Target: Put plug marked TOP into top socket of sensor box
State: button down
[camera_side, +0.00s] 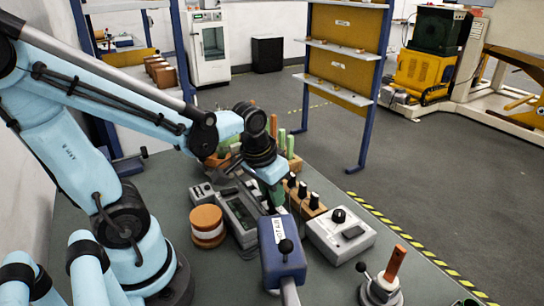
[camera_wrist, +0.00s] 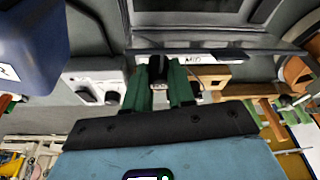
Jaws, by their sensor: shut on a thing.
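My gripper (camera_side: 274,197) points down over the bench. In the wrist view its green fingers (camera_wrist: 161,88) are close together on a dark plug (camera_wrist: 156,68), which is mostly hidden between them. A white label that appears to read MID is just beyond the fingertips; I cannot tell whether it belongs to the plug or to the wooden rack (camera_wrist: 218,74). No TOP mark is readable on the held plug. The rack (camera_side: 303,204) with several black-topped plugs stands right beside my gripper. I cannot tell which box is the sensor box, and no top socket can be made out.
A labelled blue box (camera_side: 281,262) stands close in front of my gripper. A light box with a black knob (camera_side: 340,238) is to its right, a grey instrument (camera_side: 238,218) to its left. An orange-topped spool (camera_side: 207,224) and an orange-handled tool (camera_side: 396,264) flank these.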

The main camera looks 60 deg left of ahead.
jog(key=shift+f, duration=0.8)
jog(key=c, duration=0.9)
grip_release()
jog(key=shift+o, duration=0.6)
jog(key=shift+o, duration=1.1)
jog(key=shift+r, duration=1.05)
jog(key=shift+r, duration=3.5)
